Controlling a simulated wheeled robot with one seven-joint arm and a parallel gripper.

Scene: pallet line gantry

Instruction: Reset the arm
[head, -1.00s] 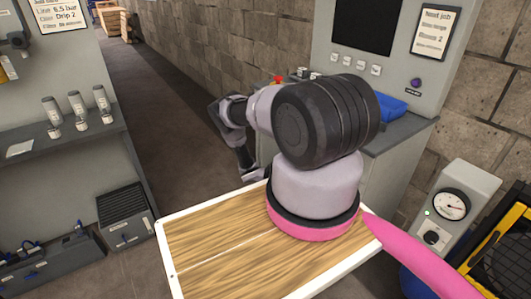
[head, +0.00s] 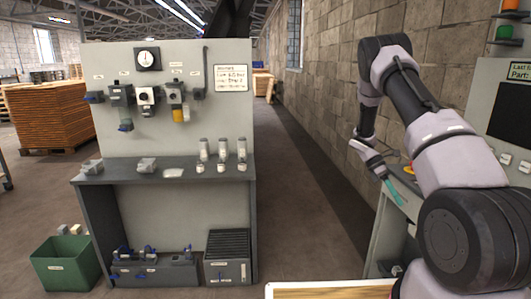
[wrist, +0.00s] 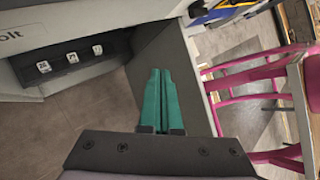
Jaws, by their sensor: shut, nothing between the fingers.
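My gripper (head: 393,190) hangs at the right of the head view, at the end of my raised and bent arm. Its teal fingers point down and to the right, in front of the grey control cabinet (head: 386,238). In the wrist view the two teal fingers (wrist: 160,98) lie side by side, shut, with nothing held. They point toward the cabinet's grey side, beside a panel with three small switches (wrist: 71,57). I cannot tell how far the fingertips are from the cabinet.
A grey workbench (head: 165,172) with valves, a gauge and white bottles stands at left centre. A green bin (head: 66,263) is on the floor beside it. A wooden stack (head: 48,115) stands behind. A clear aisle (head: 288,185) runs between bench and brick wall.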

